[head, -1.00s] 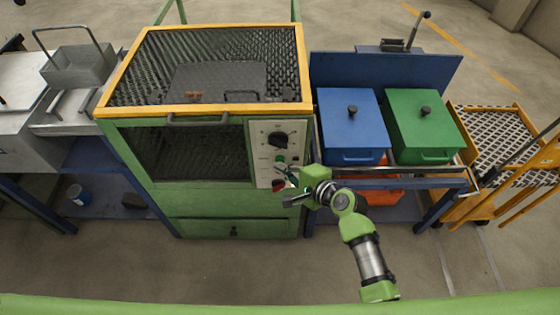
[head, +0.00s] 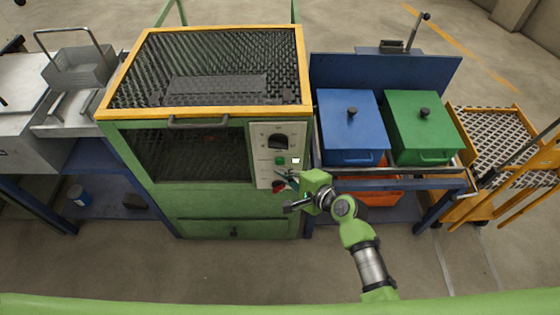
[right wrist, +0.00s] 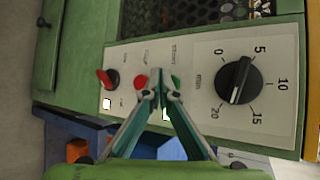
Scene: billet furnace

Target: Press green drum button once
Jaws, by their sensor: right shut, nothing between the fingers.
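The furnace's control panel (head: 263,135) carries the green button (head: 280,160), which also shows in the right wrist view (right wrist: 176,81). A small lamp (head: 295,160) beside it glows white; the fingers partly cover it in the right wrist view (right wrist: 166,114). My right gripper (head: 282,176) is shut and empty in front of the panel, just below the green button in the head view. In the right wrist view its fingertips (right wrist: 160,88) appear between the red button (right wrist: 142,82) and the green button. Contact cannot be told. My left gripper is not in view.
A dial (head: 278,142) sits above the buttons and a red knob (head: 279,186) below. The mesh drum (head: 215,60) is inside the furnace. Blue (head: 350,125) and green (head: 422,125) lidded boxes stand right of it, on a blue bench.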

